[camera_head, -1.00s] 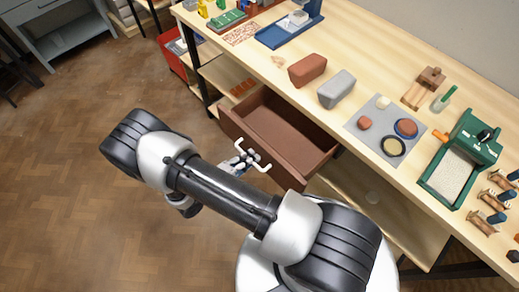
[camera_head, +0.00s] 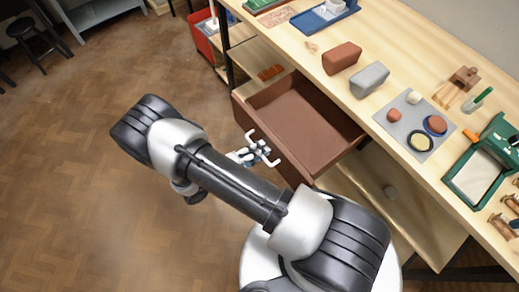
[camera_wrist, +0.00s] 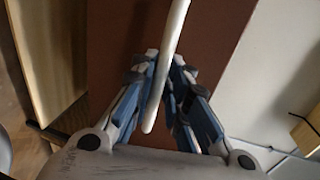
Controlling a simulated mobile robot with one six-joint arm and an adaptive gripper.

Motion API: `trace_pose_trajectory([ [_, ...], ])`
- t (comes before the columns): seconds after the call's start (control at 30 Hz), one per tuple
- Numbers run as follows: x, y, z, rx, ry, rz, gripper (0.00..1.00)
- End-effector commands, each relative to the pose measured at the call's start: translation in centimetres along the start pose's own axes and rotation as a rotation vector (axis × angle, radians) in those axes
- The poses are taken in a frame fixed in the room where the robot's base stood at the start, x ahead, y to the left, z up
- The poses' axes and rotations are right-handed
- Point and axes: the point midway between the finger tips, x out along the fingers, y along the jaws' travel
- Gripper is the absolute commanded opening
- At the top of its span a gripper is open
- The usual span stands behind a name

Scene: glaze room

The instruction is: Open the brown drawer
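The brown drawer (camera_head: 306,122) stands pulled well out from under the workbench, and its inside looks empty. Its front panel fills the middle of the wrist view (camera_wrist: 110,40). A white bar handle (camera_wrist: 172,50) is on the drawer front; its ends also show in the head view (camera_head: 272,162). My gripper (camera_head: 262,151) is at the handle. In the wrist view, its blue and grey fingers (camera_wrist: 163,72) are closed in on the bar from both sides. Part of the drawer front is hidden behind my gripper and arm.
The light wood bench top (camera_head: 400,65) holds a brown block (camera_head: 341,58), a grey block (camera_head: 369,79), a grey mat (camera_head: 392,128) with small pieces, and a green tool (camera_head: 485,165). A red bin (camera_head: 204,38) stands beside the bench. The floor (camera_head: 70,180) at left is open.

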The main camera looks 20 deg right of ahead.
Motion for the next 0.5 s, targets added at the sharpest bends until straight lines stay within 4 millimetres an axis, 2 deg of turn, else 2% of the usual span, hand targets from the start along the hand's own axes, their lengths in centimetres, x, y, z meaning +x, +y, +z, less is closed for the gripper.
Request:
trace_pose_trajectory([
  [0.33,-0.2,0.1,0.0,-0.001,-0.001,0.002,0.17],
  [0.5,-2.2,0.1,0.1,0.000,-0.005,0.003,0.17],
])
